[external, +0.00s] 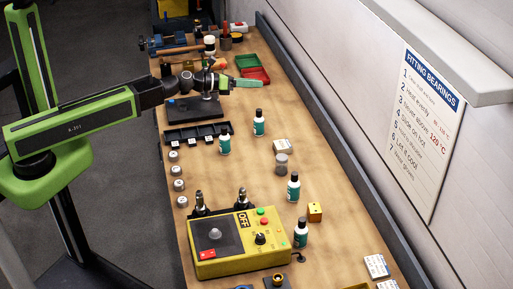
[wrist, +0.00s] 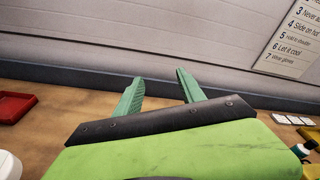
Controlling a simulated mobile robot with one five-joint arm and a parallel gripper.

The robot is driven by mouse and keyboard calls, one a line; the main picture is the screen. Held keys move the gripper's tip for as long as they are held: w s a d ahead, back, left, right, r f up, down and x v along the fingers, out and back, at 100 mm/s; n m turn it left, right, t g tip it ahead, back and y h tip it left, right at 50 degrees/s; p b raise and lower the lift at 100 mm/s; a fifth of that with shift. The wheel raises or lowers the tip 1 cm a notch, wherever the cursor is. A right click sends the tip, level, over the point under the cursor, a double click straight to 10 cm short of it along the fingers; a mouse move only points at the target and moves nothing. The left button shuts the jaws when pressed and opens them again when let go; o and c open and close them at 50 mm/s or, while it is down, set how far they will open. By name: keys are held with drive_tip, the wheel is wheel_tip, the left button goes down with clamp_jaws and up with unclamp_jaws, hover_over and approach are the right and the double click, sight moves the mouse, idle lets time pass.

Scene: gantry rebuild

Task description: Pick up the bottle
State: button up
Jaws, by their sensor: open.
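Which one the task means cannot be told. My gripper (external: 256,83) is over the far part of the bench, beyond the bottles, with nothing in it. In the wrist view its green fingers (wrist: 160,84) are spread, facing the wall. Part of a bottle (wrist: 303,149) shows at the right edge there.
A yellow control unit (external: 237,256) fills the near bench. A black divided tray (external: 190,137) lies near the left bottle. Red and green bins (external: 253,73) stand behind my gripper. A wall (wrist: 90,45) borders the bench.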

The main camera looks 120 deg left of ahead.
drive_tip(key=s+a+f+n+b, duration=0.1)
drive_tip(key=s+a+f+b, duration=0.2)
drive_tip(key=m+g+b, duration=0.2)
drive_tip(key=m+b, duration=0.3)
drive_tip(key=b, duration=0.2)
approach(261, 113)
drive_tip(key=w+a+f, duration=0.2)
drive_tip(key=a, duration=0.2)
drive_tip(key=shift+h, duration=0.4)
drive_tip(key=b+x, duration=0.2)
drive_tip(key=x, duration=0.6)
drive_tip(key=shift+a+r+b, duration=0.1)
drive_tip(key=shift+b, duration=0.2)
drive_tip(key=shift+r, duration=0.1)
clamp_jaws()
